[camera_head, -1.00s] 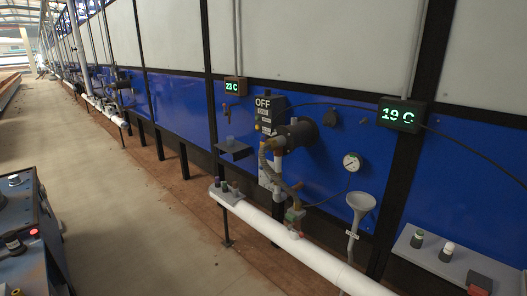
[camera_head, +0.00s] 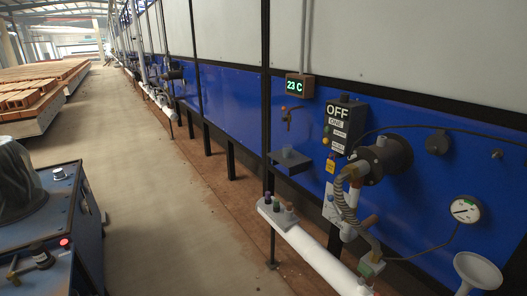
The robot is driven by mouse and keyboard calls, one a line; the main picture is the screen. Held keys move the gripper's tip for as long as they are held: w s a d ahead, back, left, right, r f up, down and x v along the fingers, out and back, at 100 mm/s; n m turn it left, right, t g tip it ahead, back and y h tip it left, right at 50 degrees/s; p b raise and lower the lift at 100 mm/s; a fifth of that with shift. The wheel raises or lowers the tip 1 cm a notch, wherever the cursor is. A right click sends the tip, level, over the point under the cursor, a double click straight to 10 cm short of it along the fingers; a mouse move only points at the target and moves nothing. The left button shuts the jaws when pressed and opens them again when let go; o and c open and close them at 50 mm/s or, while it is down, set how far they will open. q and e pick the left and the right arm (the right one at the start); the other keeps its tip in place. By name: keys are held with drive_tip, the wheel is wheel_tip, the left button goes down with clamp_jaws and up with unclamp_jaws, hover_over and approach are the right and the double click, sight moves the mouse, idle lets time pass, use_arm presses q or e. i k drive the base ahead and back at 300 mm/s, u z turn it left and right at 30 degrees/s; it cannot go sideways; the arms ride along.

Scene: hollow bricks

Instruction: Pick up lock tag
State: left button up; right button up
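A small yellow and red tag-like piece (camera_head: 331,163) hangs on the blue wall, just below and left of the dark control box (camera_head: 345,125) marked OFF. It may be the lock tag, but it is too small to be sure. A white plate or label (camera_head: 332,202) shows under it, partly behind the hose and pipe. Neither of my grippers is in view.
A burner-like cylinder (camera_head: 388,158) with a hose juts from the wall. A small grey shelf (camera_head: 289,161) and a white pipe (camera_head: 325,262) stick out below. A blue machine (camera_head: 55,225) stands at left. The floor aisle (camera_head: 150,185) between is clear. Brick stacks (camera_head: 40,90) lie beyond.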

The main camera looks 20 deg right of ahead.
sight(330, 165)
drive_tip(key=u, duration=0.4)
drive_tip(key=i, duration=2.35)
drive_tip(key=u, duration=0.05)
